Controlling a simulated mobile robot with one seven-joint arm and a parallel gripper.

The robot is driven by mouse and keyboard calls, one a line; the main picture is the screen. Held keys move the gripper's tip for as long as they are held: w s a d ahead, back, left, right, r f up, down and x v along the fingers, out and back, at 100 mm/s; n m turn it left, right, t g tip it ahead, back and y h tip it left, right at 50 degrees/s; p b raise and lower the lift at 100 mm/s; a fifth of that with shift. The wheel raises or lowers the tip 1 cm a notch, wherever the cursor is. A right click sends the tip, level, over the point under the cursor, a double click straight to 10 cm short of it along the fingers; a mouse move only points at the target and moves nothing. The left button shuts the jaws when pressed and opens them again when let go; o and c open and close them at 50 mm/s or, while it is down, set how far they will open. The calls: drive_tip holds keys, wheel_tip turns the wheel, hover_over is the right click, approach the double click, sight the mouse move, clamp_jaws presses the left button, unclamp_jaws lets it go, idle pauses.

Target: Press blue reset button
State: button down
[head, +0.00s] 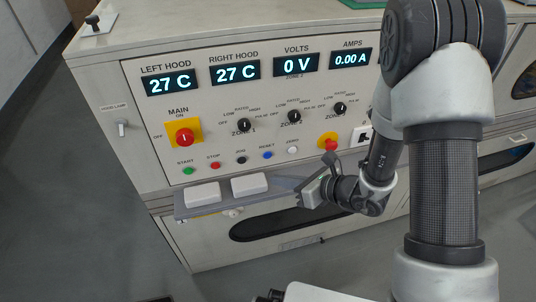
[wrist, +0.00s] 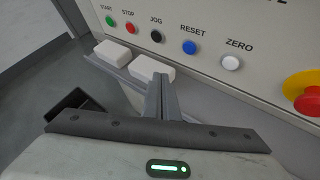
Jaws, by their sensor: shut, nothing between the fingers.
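The blue RESET button (head: 267,155) sits in the lower button row of the control panel, between the black JOG button (head: 241,160) and the white ZERO button (head: 293,151). In the wrist view the blue RESET button (wrist: 189,47) is in clear sight, above and right of the fingertips. My gripper (head: 277,182) is shut and empty, in front of the panel below the button row and apart from the blue button. In the wrist view its fingers (wrist: 161,85) are together, pointing toward the panel.
A ledge (head: 185,212) juts out below the buttons with two white blocks (head: 203,194) (head: 250,184) on it, close to my fingers. Green START (head: 188,171) and red STOP (head: 215,165) buttons are left. A red emergency knob (head: 328,142) on yellow is right. Displays (head: 236,71) are above.

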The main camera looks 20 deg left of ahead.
sight(267, 155)
drive_tip(key=w+a, duration=0.2)
drive_tip(key=w, duration=0.1)
drive_tip(key=shift+w, duration=0.15)
drive_tip(key=shift+w+a, duration=0.5)
drive_tip(key=shift+w, duration=0.35)
drive_tip(key=shift+w, duration=0.1)
idle(1.3)
drive_tip(key=shift+w+a, duration=0.2)
drive_tip(key=shift+w, duration=0.05)
drive_tip(key=shift+w+a, duration=0.2)
drive_tip(key=shift+w, duration=0.15)
idle(0.6)
drive_tip(key=shift+s, duration=0.1)
drive_tip(key=shift+s+d+b, duration=0.4)
drive_tip(key=shift+s, duration=0.25)
